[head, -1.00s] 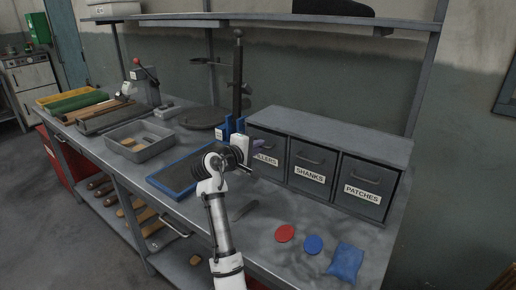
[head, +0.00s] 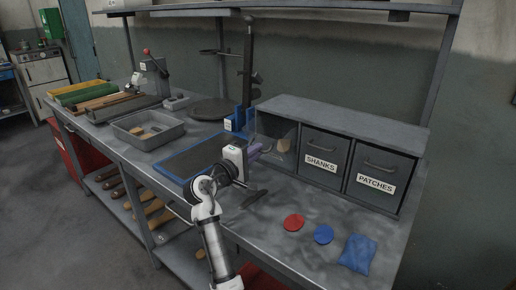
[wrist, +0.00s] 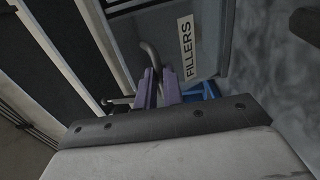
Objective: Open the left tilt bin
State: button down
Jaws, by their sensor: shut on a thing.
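The left tilt bin (head: 272,124), at the left end of the grey three-bin cabinet, is tipped forward. Its inside shows in the head view, with something tan in it. Its label reads FILLERS in the wrist view (wrist: 188,48); in the head view the label does not show. My gripper (head: 255,149) is in front of this bin. Its purple fingers (wrist: 157,88) are shut on the bin's curved handle (wrist: 151,58). My gripper hides part of the bin's front in the head view.
The SHANKS bin (head: 323,156) and PATCHES bin (head: 380,175) are shut. A blue-edged mat (head: 183,165) lies to the left. A dark tool (head: 255,198), red disc (head: 293,222), blue disc (head: 323,234) and blue pouch (head: 358,253) lie in front of the bins.

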jog(key=shift+s+a+f, duration=0.15)
jog(key=shift+s+f, duration=0.1)
jog(key=shift+f, duration=0.25)
jog(key=shift+s+a+f, duration=0.15)
jog(key=shift+s+f, duration=0.05)
jog(key=shift+f, duration=0.35)
jog(key=shift+s+a+f, duration=0.15)
jog(key=shift+s+f, duration=0.1)
jog(key=shift+f, duration=0.25)
jog(key=shift+s+a+f+b, duration=0.1)
jog(key=shift+s+f+b, duration=0.15)
jog(key=shift+f, duration=0.25)
jog(key=shift+s+a+f+b, duration=0.1)
jog(key=shift+f+b, duration=0.15)
jog(key=shift+f, duration=0.2)
jog(key=shift+d+f, duration=0.1)
jog(key=c, duration=1.6)
grip_release()
jog(key=shift+w+d+f, duration=0.1)
jog(key=shift+f, duration=0.05)
jog(key=shift+o, duration=0.4)
jog(key=shift+r, duration=0.2)
jog(key=shift+a, duration=0.2)
